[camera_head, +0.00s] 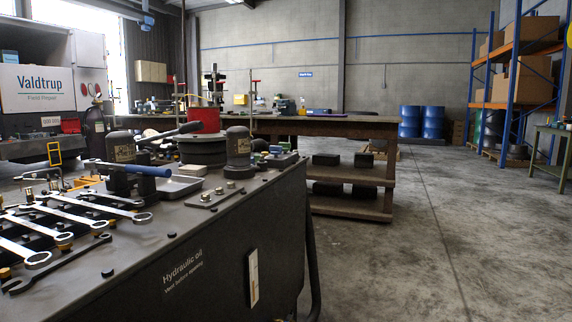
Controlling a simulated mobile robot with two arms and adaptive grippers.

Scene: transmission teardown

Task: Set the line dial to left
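I cannot make out a line dial in the head view. The closest thing is a dark steel hydraulic bench (228,238) at the lower left, lettered "Hydraulic oil". On it stand a dark pump-like unit (122,150) with a blue-handled lever (150,170), and a second dark cylinder (238,148). Small fittings with blue and green parts (275,152) sit near its far right corner; they are too small to tell apart. Neither of my grippers is in view.
Several wrenches (75,216) lie on the bench's left part. A wooden workbench (330,126) with shelves stands behind it. Blue drums (432,122) and a blue-orange rack (512,90) stand at the back right. A green table (552,140) is at the right edge. The concrete floor (440,230) between is clear.

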